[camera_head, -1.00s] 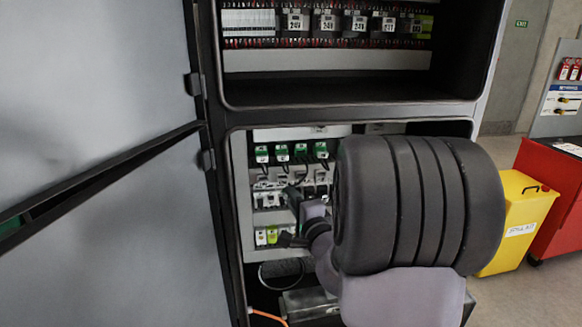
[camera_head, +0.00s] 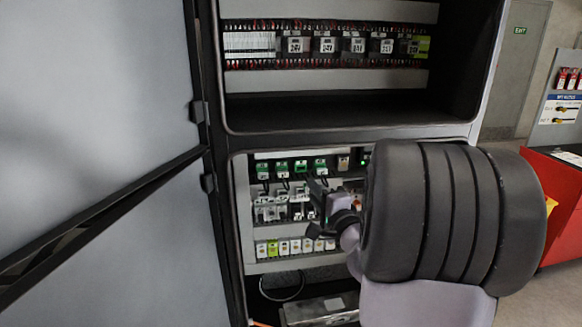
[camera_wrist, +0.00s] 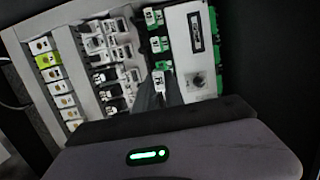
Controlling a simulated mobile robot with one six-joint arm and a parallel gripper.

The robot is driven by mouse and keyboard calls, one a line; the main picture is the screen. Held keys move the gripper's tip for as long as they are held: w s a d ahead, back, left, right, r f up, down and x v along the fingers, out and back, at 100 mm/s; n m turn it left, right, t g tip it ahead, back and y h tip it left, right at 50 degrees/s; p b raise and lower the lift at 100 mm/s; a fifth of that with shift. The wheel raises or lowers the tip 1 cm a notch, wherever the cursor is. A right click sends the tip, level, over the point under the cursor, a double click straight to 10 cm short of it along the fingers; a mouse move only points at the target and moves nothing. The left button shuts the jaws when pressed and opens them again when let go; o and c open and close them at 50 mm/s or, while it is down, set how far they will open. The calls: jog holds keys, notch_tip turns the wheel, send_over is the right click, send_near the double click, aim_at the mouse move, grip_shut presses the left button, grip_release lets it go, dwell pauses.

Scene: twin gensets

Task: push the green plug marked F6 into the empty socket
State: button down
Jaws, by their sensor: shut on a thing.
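Green-topped plugs (camera_head: 282,169) stand in a row at the top of the lower cabinet bay; they also show in the wrist view (camera_wrist: 152,18). My gripper (camera_head: 322,196) is in front of the panel, just below the right end of that row. In the wrist view my gripper (camera_wrist: 156,90) is shut on a small white-faced plug (camera_wrist: 158,78), which I take to be the F6 plug; its mark is too small to read. The jaws and arm hide much of it. The empty socket cannot be made out.
Black-and-white breakers (camera_head: 270,211) fill the middle row, and white and lime modules (camera_head: 273,248) the lower row. A pale controller box with a knob (camera_wrist: 190,55) is close beside the plugs. The open cabinet door (camera_head: 90,130) bounds the left.

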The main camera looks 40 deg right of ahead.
jog(key=shift+w, duration=0.1)
jog(key=d+x, duration=0.1)
jog(key=x, duration=0.5)
jog(key=shift+d+b, duration=0.15)
jog(key=shift+b, duration=0.2)
jog(key=shift+w+d, duration=0.45)
jog(key=shift+w, duration=0.2)
dwell(0.5)
jog(key=shift+w+d+b, duration=0.3)
jog(key=shift+w+b, duration=0.2)
jog(key=shift+b, duration=0.15)
dwell(1.9)
jog(key=c, duration=1.3)
grip_release()
jog(key=shift+c, duration=0.2)
